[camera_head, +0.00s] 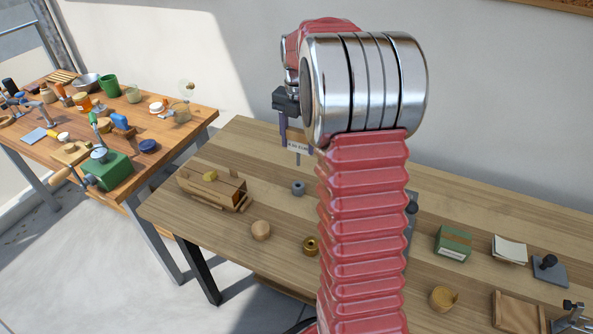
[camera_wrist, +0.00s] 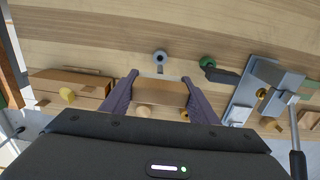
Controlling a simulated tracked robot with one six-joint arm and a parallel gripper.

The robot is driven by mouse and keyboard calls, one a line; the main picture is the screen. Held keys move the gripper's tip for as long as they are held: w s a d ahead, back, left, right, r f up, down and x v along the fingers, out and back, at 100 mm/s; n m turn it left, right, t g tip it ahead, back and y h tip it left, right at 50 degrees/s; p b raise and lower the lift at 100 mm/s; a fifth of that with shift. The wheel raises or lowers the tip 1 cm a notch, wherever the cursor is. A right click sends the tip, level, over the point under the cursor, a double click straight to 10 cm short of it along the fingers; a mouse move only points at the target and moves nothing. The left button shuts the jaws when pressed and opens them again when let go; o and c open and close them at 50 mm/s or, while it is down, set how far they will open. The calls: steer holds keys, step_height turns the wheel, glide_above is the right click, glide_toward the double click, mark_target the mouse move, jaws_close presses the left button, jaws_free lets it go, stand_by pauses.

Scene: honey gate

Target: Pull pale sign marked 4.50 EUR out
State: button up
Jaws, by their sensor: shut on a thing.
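My gripper (camera_head: 296,138) is shut on the pale sign (camera_head: 299,148), partly hidden behind my arm in the head view. The sign has a white face with small dark print, too small to read surely, and a thin stake pointing down. In the wrist view the sign (camera_wrist: 160,92) shows as a brown board between the two fingers of my gripper (camera_wrist: 160,102). A small grey round holder (camera_head: 298,188) with a hole stands on the table below. In the head view a gap shows between stake tip and holder. The holder (camera_wrist: 160,58) also shows in the wrist view.
A wooden box (camera_head: 212,187) lies left of the holder. A round wooden piece (camera_head: 261,230) and a brass ring (camera_head: 311,245) stand in front. A green box (camera_head: 453,243) and papers (camera_head: 509,250) lie right. A cluttered second table (camera_head: 150,160) stands at left.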

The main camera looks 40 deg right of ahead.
steer(key=shift+r, duration=0.5)
